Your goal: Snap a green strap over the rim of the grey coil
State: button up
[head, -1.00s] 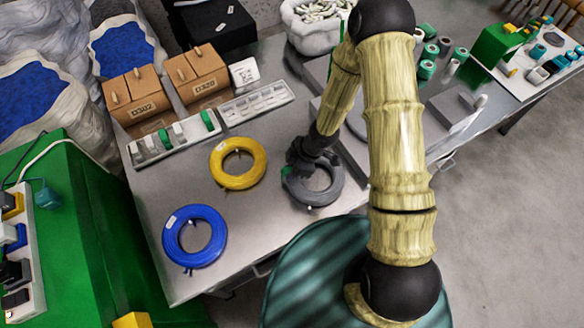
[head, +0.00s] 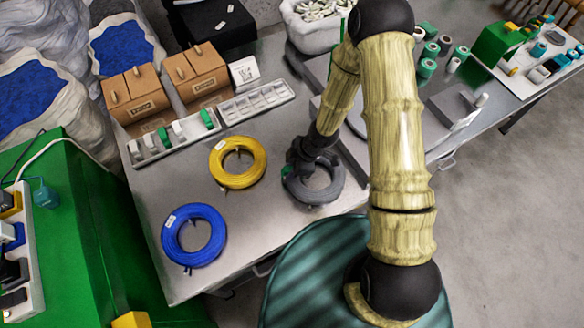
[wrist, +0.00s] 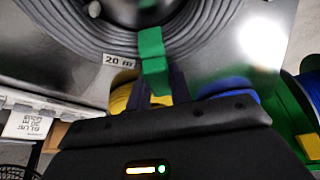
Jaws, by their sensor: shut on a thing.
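The grey coil (head: 325,190) lies flat on the metal table, to the right of the other coils. My gripper (head: 293,168) is over its left rim. It is shut on a green strap (wrist: 152,62), which also shows as a small green spot at the coil's left edge in the head view (head: 287,170). In the wrist view the strap stands across the outer rim of the grey coil (wrist: 215,35), beside the "20 m" label. I cannot tell whether it is clipped on or only touching. Another green patch (wrist: 147,6) shows at the top edge of the wrist view.
A yellow coil (head: 238,180) and a blue coil (head: 178,254) lie to the left. A pale rack (head: 152,157) with green and white straps, a pale compartment tray (head: 227,119) and cardboard boxes (head: 141,84) stand behind. Table between the coils is clear.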

jog(key=shift+r+p, duration=0.5)
jog(key=shift+r, duration=0.05)
jog(key=shift+f+b, duration=0.35)
jog(key=shift+f, duration=0.05)
dwell(1.3)
jog(key=o, duration=1.2)
jog(key=shift+c, duration=0.2)
jog(key=shift+r+p, duration=3.45)
jog(key=shift+r, duration=0.1)
